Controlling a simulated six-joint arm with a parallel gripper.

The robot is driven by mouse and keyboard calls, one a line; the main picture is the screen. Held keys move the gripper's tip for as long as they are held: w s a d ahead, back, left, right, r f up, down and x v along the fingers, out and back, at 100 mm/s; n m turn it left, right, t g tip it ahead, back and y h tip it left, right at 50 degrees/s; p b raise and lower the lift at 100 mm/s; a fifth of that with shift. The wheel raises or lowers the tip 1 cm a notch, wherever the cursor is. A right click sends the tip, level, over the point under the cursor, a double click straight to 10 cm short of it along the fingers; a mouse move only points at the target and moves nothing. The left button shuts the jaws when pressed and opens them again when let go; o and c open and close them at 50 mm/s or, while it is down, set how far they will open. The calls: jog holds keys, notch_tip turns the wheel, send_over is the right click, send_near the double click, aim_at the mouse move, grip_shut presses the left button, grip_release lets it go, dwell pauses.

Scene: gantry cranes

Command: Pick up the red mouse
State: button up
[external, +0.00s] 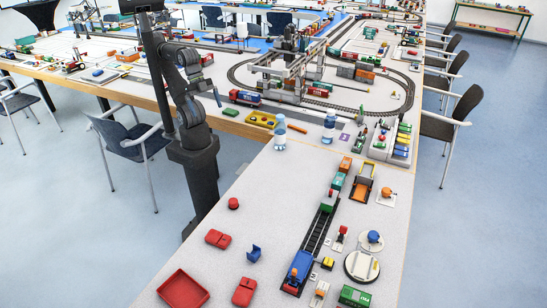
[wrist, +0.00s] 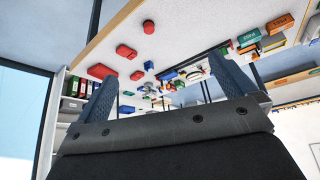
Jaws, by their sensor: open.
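No red thing is clearly a mouse at this size. The red candidates are two low red pieces with a seam, one farther back (external: 218,239) and one nearer the front (external: 244,292), and a small round red piece (external: 233,203). In the wrist view the far seamed piece (wrist: 125,51), the near one (wrist: 137,75) and the round one (wrist: 148,27) lie above or between my fingers. My gripper (wrist: 167,72) is open and empty, with its two blue-grey fingers wide apart. It is raised well away from all of them.
A red tray (external: 183,290) lies at the table's front left, and a small blue piece (external: 254,253) stands between the seamed pieces. A dark track (external: 318,232) with blue and orange vehicles runs to the right. Bare table surrounds the red pieces. Bottles (external: 280,132) stand farther back.

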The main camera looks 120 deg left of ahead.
jog(key=w+d+r+m+g, duration=0.2)
jog(key=w+d+r+m, duration=0.15)
jog(key=w+d, duration=0.25)
jog(key=m+g+h, duration=0.2)
jog(key=m+g, duration=0.1)
jog(key=m, duration=0.6)
send_over(219, 234)
jog(key=a, duration=0.2)
notch_tip(219, 234, down, 32)
jog(key=shift+w+a+f, duration=0.1)
jog(key=shift+f, duration=0.1)
jog(key=shift+x, duration=2.9)
jog(key=shift+c, duration=0.4)
jog(key=c, duration=0.7)
